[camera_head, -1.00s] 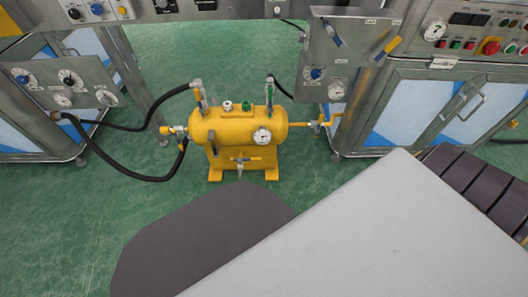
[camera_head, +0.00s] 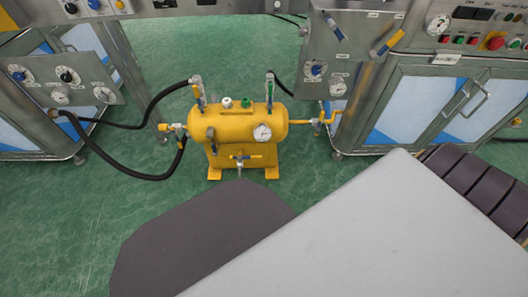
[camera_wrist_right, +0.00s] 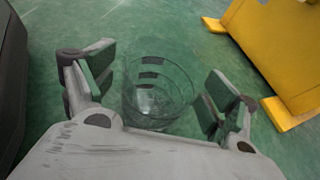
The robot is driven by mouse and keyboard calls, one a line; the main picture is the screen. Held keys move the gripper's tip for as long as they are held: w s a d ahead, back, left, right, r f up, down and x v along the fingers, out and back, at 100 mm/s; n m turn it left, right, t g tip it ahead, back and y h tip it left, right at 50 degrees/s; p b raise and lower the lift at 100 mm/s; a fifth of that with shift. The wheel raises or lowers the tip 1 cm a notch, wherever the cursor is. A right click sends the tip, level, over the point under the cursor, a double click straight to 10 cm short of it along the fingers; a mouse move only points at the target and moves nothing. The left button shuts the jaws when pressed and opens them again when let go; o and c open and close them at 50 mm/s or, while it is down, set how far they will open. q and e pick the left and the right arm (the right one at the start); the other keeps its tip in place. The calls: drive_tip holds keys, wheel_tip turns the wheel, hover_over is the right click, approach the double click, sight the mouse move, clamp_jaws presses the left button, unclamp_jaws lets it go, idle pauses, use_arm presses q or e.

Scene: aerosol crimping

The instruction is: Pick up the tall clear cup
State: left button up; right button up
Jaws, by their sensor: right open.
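A tall clear cup (camera_wrist_right: 158,92) shows in the right wrist view, between the two fingers of my right gripper (camera_wrist_right: 160,76). The gripper is open, with one dark green finger pad on each side of the cup. A gap shows between the pads and the cup wall. The cup is see-through, and the green floor shows through it. The cup and both grippers are not visible in the head view.
A yellow tank (camera_head: 235,125) with gauges and black hoses stands on the green floor (camera_head: 70,215). Steel cabinets with control panels (camera_head: 440,100) stand behind it on the right, with another cabinet (camera_head: 30,125) at the left. Yellow metal (camera_wrist_right: 275,55) is at the wrist view's right.

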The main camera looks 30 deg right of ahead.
drive_tip(key=shift+w+a+f, duration=0.1)
drive_tip(key=shift+c, duration=0.4)
drive_tip(key=c, duration=0.9)
